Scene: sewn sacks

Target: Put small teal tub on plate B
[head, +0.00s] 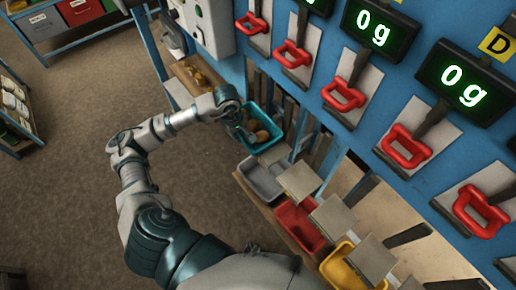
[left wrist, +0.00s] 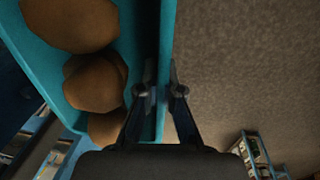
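The small teal tub (head: 251,147) holds several brown, rounded lumps (head: 262,136) and stands at the far end of a row of tubs. My left gripper (head: 247,134) is at the tub's near-left wall. In the left wrist view its fingers (left wrist: 160,88) straddle the teal wall (left wrist: 167,40), one inside and one outside, close together on it. Whether the tub rests on its shelf or is raised, I cannot tell. No letter B is readable; square grey plates (head: 300,180) stand beside the tubs. My right gripper is not in view.
A grey tub (head: 259,180), a red tub (head: 300,226) and a yellow tub (head: 340,268) continue the row. A blue panel carries red handles (head: 404,146) and displays reading 0 g (head: 466,86); a yellow D label (head: 497,43) shows. The floor at left is open.

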